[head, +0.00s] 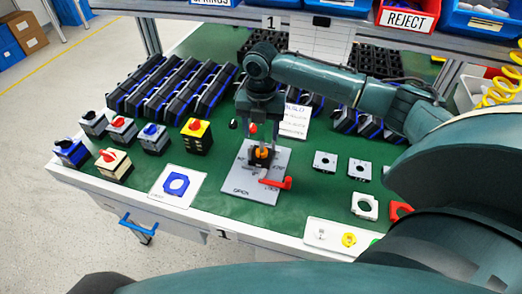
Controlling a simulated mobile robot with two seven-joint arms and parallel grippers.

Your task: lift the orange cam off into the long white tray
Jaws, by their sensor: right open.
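The orange cam (262,153) sits on top of a dark switch body, which stands on a grey fixture plate (234,184) in the middle of the table. My right gripper (262,144) points straight down over it. It is open, with its fingertips close around or just above the cam; I cannot tell whether they touch it. The long white tray (314,224) lies at the front edge to the right, holding small white, yellow and green parts. Its right end is hidden by my arm. My left gripper is not in view.
A red lever (276,183) sticks out at the plate's right. Several finished switches stand at left, including a yellow-topped one (197,135). Square plates (325,162) lie right. Black-blue racks (165,88) line the back.

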